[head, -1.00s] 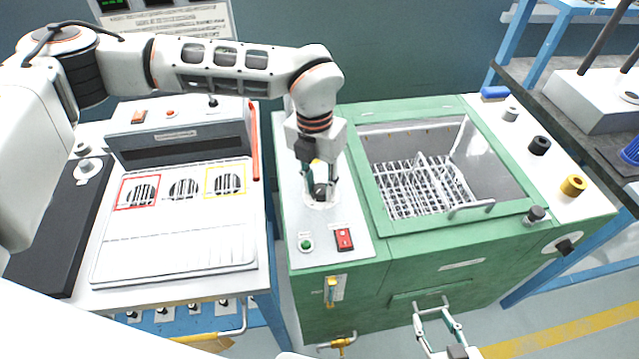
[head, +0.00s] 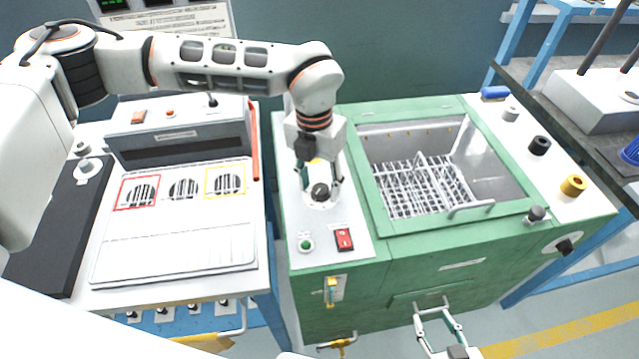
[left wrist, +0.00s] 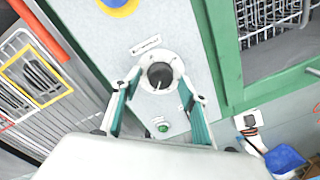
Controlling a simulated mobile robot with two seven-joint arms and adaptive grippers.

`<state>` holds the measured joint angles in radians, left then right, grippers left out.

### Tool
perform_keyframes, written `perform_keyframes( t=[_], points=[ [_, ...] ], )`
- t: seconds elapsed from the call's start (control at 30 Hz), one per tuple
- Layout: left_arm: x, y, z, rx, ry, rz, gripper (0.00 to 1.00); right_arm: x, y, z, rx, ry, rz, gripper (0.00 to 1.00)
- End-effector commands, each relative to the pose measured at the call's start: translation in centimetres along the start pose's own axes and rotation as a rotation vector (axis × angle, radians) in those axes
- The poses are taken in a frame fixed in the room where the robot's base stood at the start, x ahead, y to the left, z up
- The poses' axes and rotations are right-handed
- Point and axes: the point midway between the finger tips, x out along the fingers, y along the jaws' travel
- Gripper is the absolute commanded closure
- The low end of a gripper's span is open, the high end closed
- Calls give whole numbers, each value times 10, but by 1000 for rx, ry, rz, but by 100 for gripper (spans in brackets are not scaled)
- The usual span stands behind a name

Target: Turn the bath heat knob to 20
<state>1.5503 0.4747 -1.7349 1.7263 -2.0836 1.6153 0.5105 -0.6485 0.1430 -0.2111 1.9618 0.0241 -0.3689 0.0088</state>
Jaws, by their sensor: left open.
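The bath heat knob (head: 320,192) is a black round knob on a pale dial, on the white panel left of the green bath. It also shows in the left wrist view (left wrist: 160,75), with a light pointer mark toward its lower edge; the scale numbers are too small to read. My left gripper (head: 321,184) is above the knob, its fingers open on either side and apart from it. In the left wrist view my left gripper (left wrist: 158,92) is open and empty. My right gripper (head: 438,312) is low in front of the bath's green front, with its fingers apart.
A green button (head: 306,244) and a red switch (head: 344,239) sit on the panel in front of the knob. The open green bath (head: 480,226) holds a wire rack (head: 425,185). A white bench unit (head: 175,250) stands left, with a red rod (head: 254,140) along its edge.

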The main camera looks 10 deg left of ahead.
Motion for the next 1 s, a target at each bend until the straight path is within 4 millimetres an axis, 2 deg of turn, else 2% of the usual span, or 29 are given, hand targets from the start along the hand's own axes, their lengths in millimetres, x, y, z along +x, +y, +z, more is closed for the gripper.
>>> perform_keyframes(
  t=[0.17,0.4,0.53,0.7,1.0],
  points=[
    [-28,0,1,1,-5,0,57,0,-1,-1,2,1,-1,60],
    [-78,0,1,0,-6,1,57,0,-1,-1,4,2,-1,60],
    [-98,0,1,0,-3,1,57,0,-1,-1,4,2,-1,60],
    [-113,0,0,-1,-1,0,57,0,-2,-1,4,2,-1,60],
    [-116,0,0,-1,0,-1,57,0,-2,-1,5,2,-1,60]
  ],
)
